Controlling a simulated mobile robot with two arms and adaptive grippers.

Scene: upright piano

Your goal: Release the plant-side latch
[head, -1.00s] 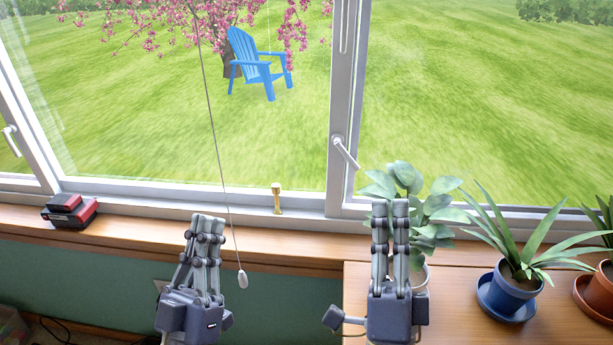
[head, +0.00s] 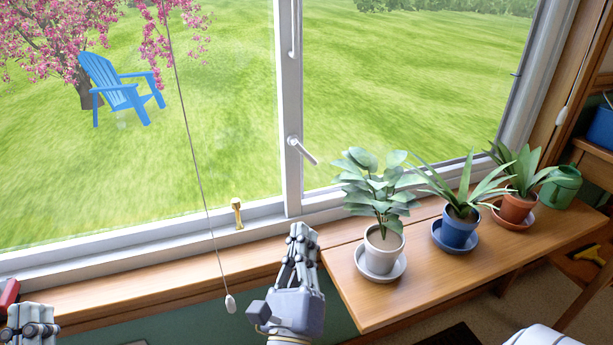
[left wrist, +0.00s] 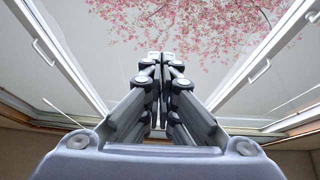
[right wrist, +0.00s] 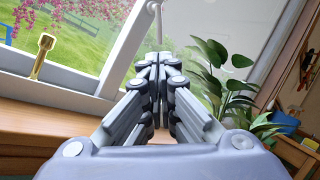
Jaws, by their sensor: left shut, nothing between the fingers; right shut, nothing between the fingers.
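A white latch handle (head: 301,151) sits on the window's upright bar, beside the pane nearest the plants. It slants down to the right. My right gripper (head: 302,232) is shut and empty, below that handle and apart from it, over the sill in the picture. In the right wrist view the shut fingers (right wrist: 160,58) point up toward the bar, where a white handle (right wrist: 155,8) shows at the top. My left gripper (head: 30,310) is shut and empty at the bottom left corner. The left wrist view shows its shut fingers (left wrist: 160,60) and two white handles on frames.
A brass-coloured fitting (head: 237,213) stands on the lower frame. A pull cord (head: 200,165) hangs left of my right gripper. A leafy plant in a white pot (head: 384,250), a blue pot (head: 459,227) and a terracotta pot (head: 516,207) stand on the wooden bench (head: 350,300).

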